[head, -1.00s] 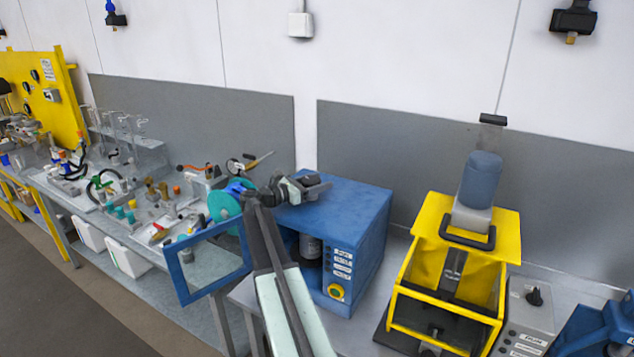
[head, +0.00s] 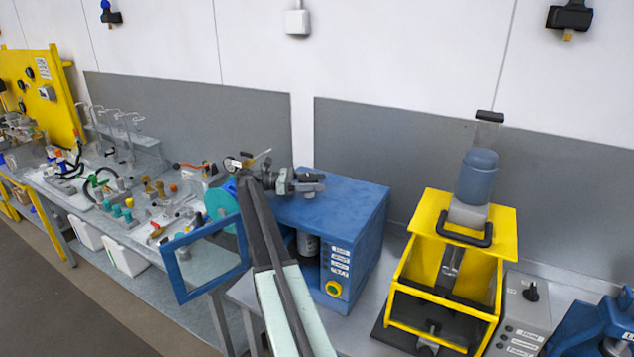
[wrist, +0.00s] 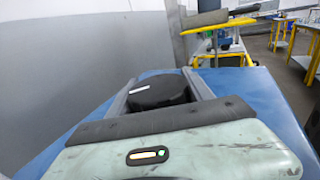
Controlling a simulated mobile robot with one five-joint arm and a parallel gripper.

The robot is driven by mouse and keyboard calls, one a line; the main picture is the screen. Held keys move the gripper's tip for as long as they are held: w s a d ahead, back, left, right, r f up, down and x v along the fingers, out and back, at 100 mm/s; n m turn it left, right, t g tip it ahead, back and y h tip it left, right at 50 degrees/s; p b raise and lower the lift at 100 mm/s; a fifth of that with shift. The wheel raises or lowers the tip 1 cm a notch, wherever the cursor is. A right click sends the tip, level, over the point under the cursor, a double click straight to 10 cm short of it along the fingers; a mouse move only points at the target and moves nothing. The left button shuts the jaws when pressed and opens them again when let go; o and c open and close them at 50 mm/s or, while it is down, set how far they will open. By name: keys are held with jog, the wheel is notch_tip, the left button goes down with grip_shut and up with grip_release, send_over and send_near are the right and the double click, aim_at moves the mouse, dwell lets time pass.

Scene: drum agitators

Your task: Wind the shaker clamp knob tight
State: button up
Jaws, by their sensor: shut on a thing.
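The shaker is a blue cabinet (head: 345,205) in the middle of the head view, with its blue-framed door (head: 180,272) swung open to the left. A dark can (head: 308,243) shows inside. The clamp knob is a black round disc with a white mark (wrist: 160,92) above the blue top in the wrist view. My gripper (head: 312,183) is over the cabinet top and shut on the knob; in the wrist view its two grey fingers (wrist: 160,78) lie on either side of it. The knob's underside and the clamp below are hidden.
A yellow-framed machine (head: 508,225) with a blue-grey vessel stands to the right, beside a grey control box (head: 525,310). The left bench (head: 118,240) is crowded with fittings. A grey panel (head: 365,140) and wall stand behind the shaker.

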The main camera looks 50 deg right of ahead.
dwell(0.4)
jog(key=o, duration=1.4)
jog(key=shift+d, duration=0.1)
jog(key=shift+c, duration=0.2)
jog(key=v, duration=0.7)
jog(key=shift+w+a, duration=0.2)
jog(key=shift+w, duration=0.1)
